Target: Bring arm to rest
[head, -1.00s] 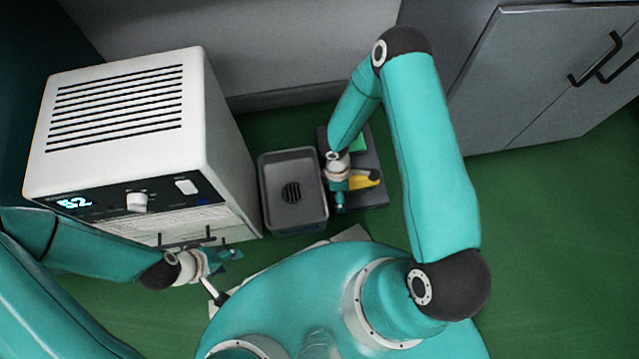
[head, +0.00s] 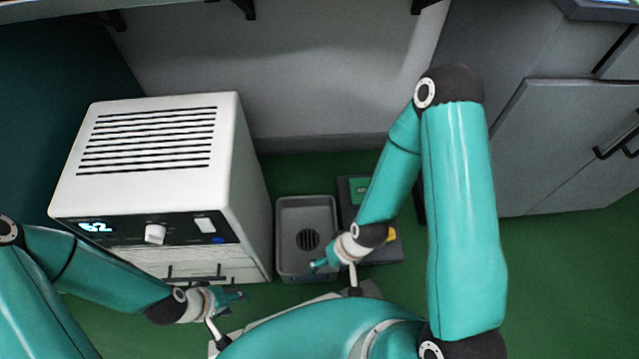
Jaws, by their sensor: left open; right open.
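My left gripper (head: 236,296) is at the lower left of the head view, in front of the white oven-like unit (head: 155,160) and close to its lower handles. It is open, and I see nothing in it. My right gripper (head: 318,265) hangs over the front right part of the grey tray (head: 281,240). It is open with nothing visible between its fingers. My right arm bends down from a high elbow at the right and partly hides the dark device behind it.
The dark device (head: 392,252) with a green panel and a yellow part (head: 391,235) stands right of the tray. Grey cabinets (head: 560,150) with dark handles stand at the right. A shelf edge (head: 160,11) crosses the top. Green floor at the right is clear.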

